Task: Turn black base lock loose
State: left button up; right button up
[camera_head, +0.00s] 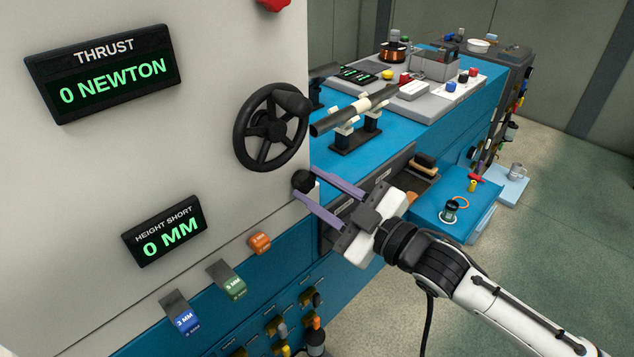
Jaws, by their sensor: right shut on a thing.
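The black base lock, seen as a small black knob (302,180), sits on the machine's side below the handwheel. My right gripper (306,183) comes in from the lower right. Its two purple fingers reach to either side of the knob and are shut on it. The fingertips partly cover the knob, so its turn angle cannot be told. My left gripper is not in view.
A black handwheel (271,128) stands just above the knob. The thrust display (101,74) and height short display (165,231) are on the pale panel. Coloured tags (226,279) lie below. A blue bench (425,128) and an open drawer (455,207) are behind my right gripper.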

jog(key=shift+n+p, duration=0.3)
jog(key=shift+n, duration=0.8)
jog(key=o, duration=1)
jog(key=shift+o, duration=0.2)
jog(key=shift+s, duration=0.1)
jog(key=v, duration=1)
jog(key=shift+d, duration=0.1)
